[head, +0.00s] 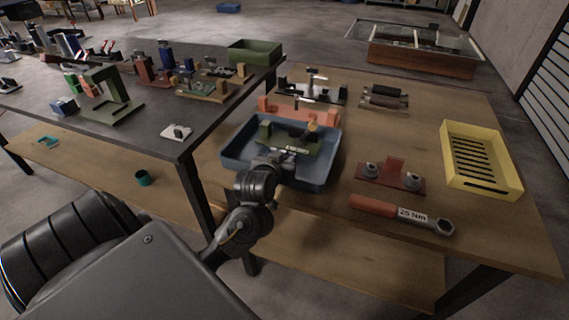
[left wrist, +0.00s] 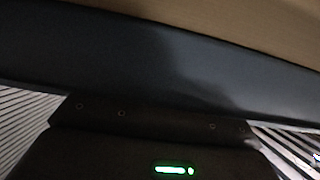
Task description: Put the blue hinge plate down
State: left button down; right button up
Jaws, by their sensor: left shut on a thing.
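My left gripper (head: 278,160) reaches over the near wall of a blue tray (head: 232,150) on the wooden table. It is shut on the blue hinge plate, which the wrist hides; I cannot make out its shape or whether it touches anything. An olive-green part with a white label (head: 290,149) shows in the tray just beyond the gripper. In the left wrist view a dark bluish band (left wrist: 160,65), perhaps the tray's wall, crosses the picture, and the fingertips are not visible. My right gripper is not in view.
Right of the tray are a red fixture (head: 392,170), a torque wrench (head: 400,214) and a yellow slotted bin (head: 480,160). An orange part (head: 270,108) stands just behind the tray. The dark table (head: 150,125) on the left is crowded at the back. Bare wood shows front right.

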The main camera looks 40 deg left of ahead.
pick_arm(q)
jog(key=c, duration=1.3)
grip_release()
jog(key=shift+o, duration=0.2)
jog(key=shift+r, duration=0.2)
jog(key=p+v, duration=0.4)
jog(key=v, duration=0.3)
jog(key=shift+p, duration=0.3)
jog(key=p+v, duration=0.3)
jog(key=v, duration=0.2)
jog(key=shift+f, duration=0.15)
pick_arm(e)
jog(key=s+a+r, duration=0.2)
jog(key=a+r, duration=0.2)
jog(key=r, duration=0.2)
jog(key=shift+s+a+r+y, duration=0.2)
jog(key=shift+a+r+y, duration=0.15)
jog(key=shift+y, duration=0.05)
